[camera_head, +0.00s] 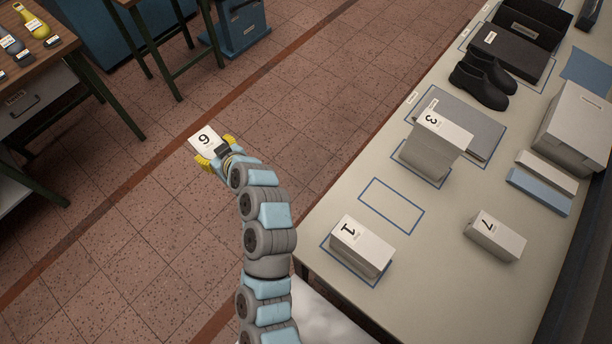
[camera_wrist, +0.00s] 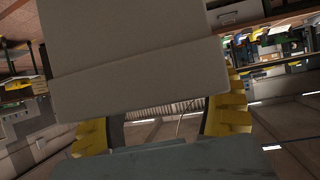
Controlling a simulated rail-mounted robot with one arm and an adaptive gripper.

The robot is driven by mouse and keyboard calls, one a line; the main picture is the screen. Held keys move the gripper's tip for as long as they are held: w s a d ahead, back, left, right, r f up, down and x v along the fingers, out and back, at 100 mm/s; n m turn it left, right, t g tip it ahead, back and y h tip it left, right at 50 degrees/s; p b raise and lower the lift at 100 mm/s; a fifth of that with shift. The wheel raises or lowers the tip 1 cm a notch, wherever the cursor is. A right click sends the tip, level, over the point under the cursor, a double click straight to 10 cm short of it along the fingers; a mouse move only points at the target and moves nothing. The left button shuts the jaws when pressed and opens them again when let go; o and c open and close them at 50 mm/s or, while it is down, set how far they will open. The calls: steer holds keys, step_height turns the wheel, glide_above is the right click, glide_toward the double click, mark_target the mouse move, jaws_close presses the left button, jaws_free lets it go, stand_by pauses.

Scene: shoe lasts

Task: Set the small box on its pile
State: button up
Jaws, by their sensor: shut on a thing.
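My gripper (camera_head: 216,151) is shut on a small pale box (camera_head: 205,136) with a white label; I cannot tell whether its digit is 6 or 9. It is held out over the floor, left of the long table. In the wrist view the box (camera_wrist: 130,70) fills the upper middle between the yellow fingers (camera_wrist: 160,125). On the table, a box marked 1 (camera_head: 364,251) stands in a blue outline. A box marked 3 (camera_head: 440,135) tops a stack in another outline. A box marked 7 (camera_head: 494,238) stands outside any outline. Which is the pile is not clear.
An empty blue outline (camera_head: 391,206) lies between boxes 1 and 3. A grey flat board (camera_head: 470,122), black shoes (camera_head: 482,80), a dark open box (camera_head: 515,45) and a large grey box (camera_head: 578,128) occupy the table's far part. A wooden bench (camera_head: 35,60) stands at left.

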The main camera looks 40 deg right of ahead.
steer(key=s+d+f+n+y+b, duration=0.15)
steer(key=s+d+f, duration=0.3)
steer(key=d, duration=0.65)
steer(key=s+d+f+b, duration=0.35)
steer(key=s+d, duration=0.25)
steer(key=d, duration=0.5)
steer(key=s+d+r+b, duration=0.1)
steer(key=s+d+b, duration=0.1)
steer(key=s+d, duration=0.8)
steer(key=s+d+b, duration=0.1)
steer(key=s+d, duration=0.6)
steer(key=s, duration=0.7)
steer(key=shift+a+f, duration=0.1)
steer(key=shift+f, duration=4.4)
steer(key=shift+f+b, duration=0.15)
steer(key=shift+b, duration=0.3)
steer(key=o, duration=1.2)
steer(key=shift+o, duration=0.2)
